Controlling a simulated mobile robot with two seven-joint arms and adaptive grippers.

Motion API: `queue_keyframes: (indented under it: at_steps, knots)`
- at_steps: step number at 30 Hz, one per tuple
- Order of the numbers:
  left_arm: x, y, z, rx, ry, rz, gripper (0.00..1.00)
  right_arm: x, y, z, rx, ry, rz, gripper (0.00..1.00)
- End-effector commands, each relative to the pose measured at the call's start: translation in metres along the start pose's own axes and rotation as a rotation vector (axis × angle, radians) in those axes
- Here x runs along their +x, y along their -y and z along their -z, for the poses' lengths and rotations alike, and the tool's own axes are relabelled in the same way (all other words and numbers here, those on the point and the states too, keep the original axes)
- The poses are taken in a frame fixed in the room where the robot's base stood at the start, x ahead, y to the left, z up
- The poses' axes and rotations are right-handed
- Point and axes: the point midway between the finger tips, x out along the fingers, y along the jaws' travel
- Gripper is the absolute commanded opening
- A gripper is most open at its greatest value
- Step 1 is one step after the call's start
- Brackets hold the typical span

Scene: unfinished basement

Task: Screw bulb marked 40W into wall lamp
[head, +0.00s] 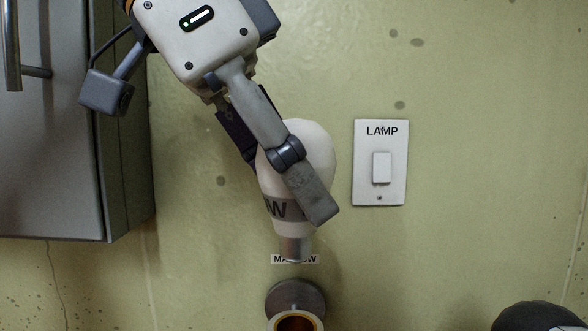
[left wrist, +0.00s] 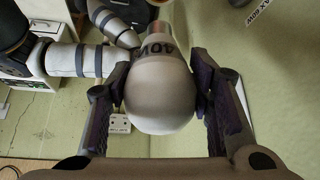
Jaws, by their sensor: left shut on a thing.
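My left gripper (head: 285,170) is shut on a white bulb (head: 310,140), with a finger on each side of it. The bulb's grey band is partly behind a finger in the head view. In the left wrist view the bulb (left wrist: 160,95) shows the marking 40W upside down. Its metal screw base (head: 295,248) points down. The wall lamp (head: 295,298) is below it at the bottom edge, with a round grey mount and an open, orange-lined socket. The base is above the socket in the picture and apart from it. My right gripper is not in view.
A switch plate marked LAMP (head: 395,188) is on the wall to the right. A label (head: 280,259) is partly covered by the bulb's base; the left wrist view shows its MAX 60W text (left wrist: 262,12). A grey cabinet (head: 60,140) is at left.

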Motion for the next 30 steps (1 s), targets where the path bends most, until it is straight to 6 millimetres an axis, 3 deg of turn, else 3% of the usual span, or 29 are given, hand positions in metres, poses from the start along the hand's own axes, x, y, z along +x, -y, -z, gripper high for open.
queue_keyframes:
  at_steps: [30]
  knots:
    - [0.034, 0.000, -0.023, -0.001, 0.001, 0.000, 0.22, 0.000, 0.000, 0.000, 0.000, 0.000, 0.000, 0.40]
